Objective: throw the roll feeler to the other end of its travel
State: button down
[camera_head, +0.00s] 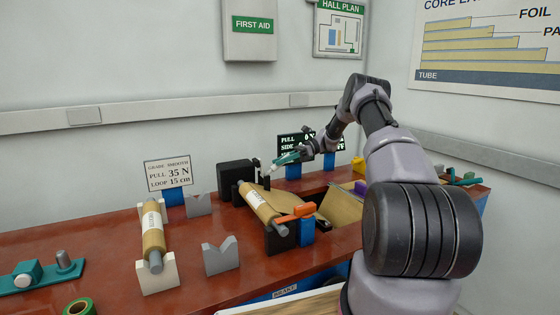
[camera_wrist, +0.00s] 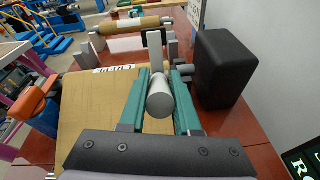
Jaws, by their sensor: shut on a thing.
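My gripper (camera_head: 275,165) reaches in from the right, above the far end of the winding roll (camera_head: 262,206). In the wrist view its teal fingers (camera_wrist: 160,92) are shut on a grey cylindrical knob (camera_wrist: 159,104), which I take to be the roll feeler's handle. The brown paper sheet (camera_wrist: 85,110) runs beneath and left of the fingers.
A black block (camera_wrist: 223,68) stands close to the right of the fingers, also in the head view (camera_head: 233,172). An orange lever (camera_head: 296,214) sits at the roll's near end. A spare roll (camera_head: 153,235) rests on white V-stands to the left. The red bench (camera_head: 90,255) has free room there.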

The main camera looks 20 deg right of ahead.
jog(key=shift+d+f, duration=0.1)
dwell(0.3)
jog(key=c, duration=0.6)
grip_release()
jog(key=v, duration=1)
jog(key=shift+w+d, duration=0.1)
jog(key=shift+d, duration=0.25)
